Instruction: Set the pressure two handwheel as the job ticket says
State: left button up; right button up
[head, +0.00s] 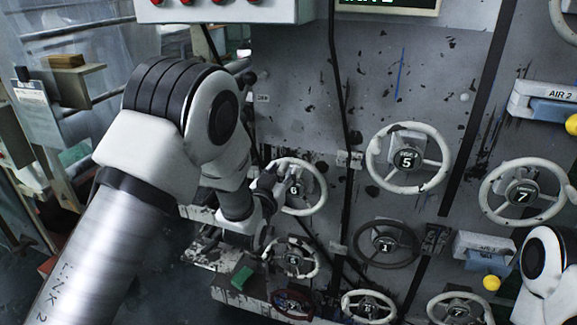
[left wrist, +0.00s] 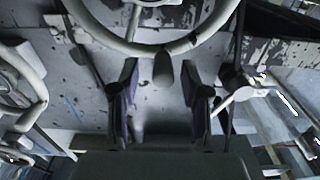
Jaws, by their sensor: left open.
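In the head view my left gripper (head: 268,188) is in front of the left edge of a white handwheel (head: 322,199) with a dark hub, which partly hides behind it. The hub's number is hard to read, and I cannot tell whether this is the pressure two wheel. In the left wrist view the left gripper (left wrist: 160,82) is open. A pale wheel rim (left wrist: 112,38) crosses ahead of its fingertips, and a grey-green knob (left wrist: 163,68) on the rim shows between the two fingers. I cannot tell whether they touch it. My right gripper is out of view.
The panel holds other handwheels: white 5 (head: 441,172), white 7 (head: 484,193), dark 1 (head: 417,247) and several lower ones. Levers with yellow knobs (head: 491,283) stick out at right. A control box (head: 270,10) and lit display (head: 385,4) are above.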

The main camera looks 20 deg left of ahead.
pick_arm(q)
jog(key=shift+w, duration=0.7)
jog(key=shift+w+a, duration=0.15)
jog(key=shift+w, duration=0.2)
grip_shut()
jog(key=shift+a+f+n+b, duration=0.4)
jog(key=shift+a+n+b, duration=0.3)
jog(key=shift+n, duration=0.4)
jog(key=shift+a+f+n+b, duration=0.6)
jog(key=shift+a+n+b, duration=0.15)
jog(key=shift+n, duration=0.5)
jog(key=shift+a+f+n+b, duration=0.6)
jog(key=shift+a+n+b, duration=0.15)
jog(key=shift+n, duration=0.55)
jog(key=shift+a+f+n+b, duration=0.6)
jog(key=shift+a+n+b, duration=0.15)
jog(key=shift+n, duration=0.5)
